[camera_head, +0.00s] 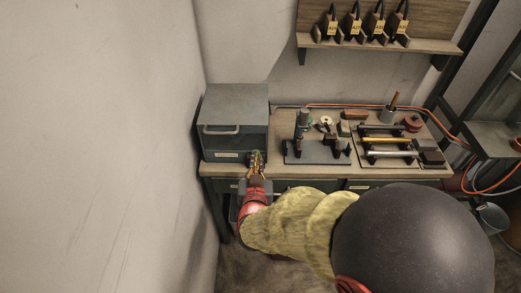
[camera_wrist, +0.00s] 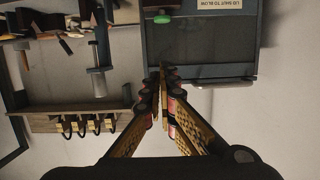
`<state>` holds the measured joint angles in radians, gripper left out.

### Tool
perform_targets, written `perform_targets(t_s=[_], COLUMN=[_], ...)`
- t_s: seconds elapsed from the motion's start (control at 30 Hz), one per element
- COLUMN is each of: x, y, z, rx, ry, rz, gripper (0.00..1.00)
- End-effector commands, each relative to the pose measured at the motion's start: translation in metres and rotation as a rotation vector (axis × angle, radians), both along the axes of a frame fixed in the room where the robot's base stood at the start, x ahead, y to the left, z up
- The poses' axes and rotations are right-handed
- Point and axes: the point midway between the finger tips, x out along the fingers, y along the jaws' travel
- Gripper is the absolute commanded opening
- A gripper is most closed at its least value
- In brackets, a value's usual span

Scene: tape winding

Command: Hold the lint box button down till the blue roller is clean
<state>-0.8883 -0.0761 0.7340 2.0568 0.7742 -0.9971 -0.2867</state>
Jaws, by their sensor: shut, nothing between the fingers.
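The lint box (camera_head: 235,112) is a grey metal box on the left end of the bench, with a handle and a label on its front. Its lid looks shut. In the wrist view, which is upside down, the box (camera_wrist: 200,45) fills the upper middle and a label reads "LID SHUT TO BLOW". My gripper (camera_head: 257,156) is just in front of the box's lower right front. In the wrist view my gripper (camera_wrist: 163,68) has its fingertips together, empty, overlapping the box's edge. Whether it touches is unclear. I cannot make out the button or a clearly blue roller.
A dark stand (camera_head: 318,152) with an upright post is right of the box. A rack (camera_head: 388,158) of several rods or rollers lies farther right on the bench (camera_head: 430,173). A wall shelf (camera_head: 385,45) holds several tagged items. A plain wall is close on the left.

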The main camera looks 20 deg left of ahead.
Motion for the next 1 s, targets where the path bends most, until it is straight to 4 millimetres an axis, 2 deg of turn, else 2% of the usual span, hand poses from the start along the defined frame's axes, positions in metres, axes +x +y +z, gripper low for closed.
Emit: perform_targets(t_s=[0.33,0.47,0.67,1.0], x=[0.001,0.007,0.035,0.097], y=[0.000,0.001,0.007,0.022], z=[0.001,-0.002,-0.012,-0.027], rx=[-0.006,-0.005,-0.006,-0.006], ry=[-0.004,-0.003,-0.002,-0.003], rz=[0.002,0.000,-0.001,0.000], gripper=[0.00,0.00,0.00,0.00])
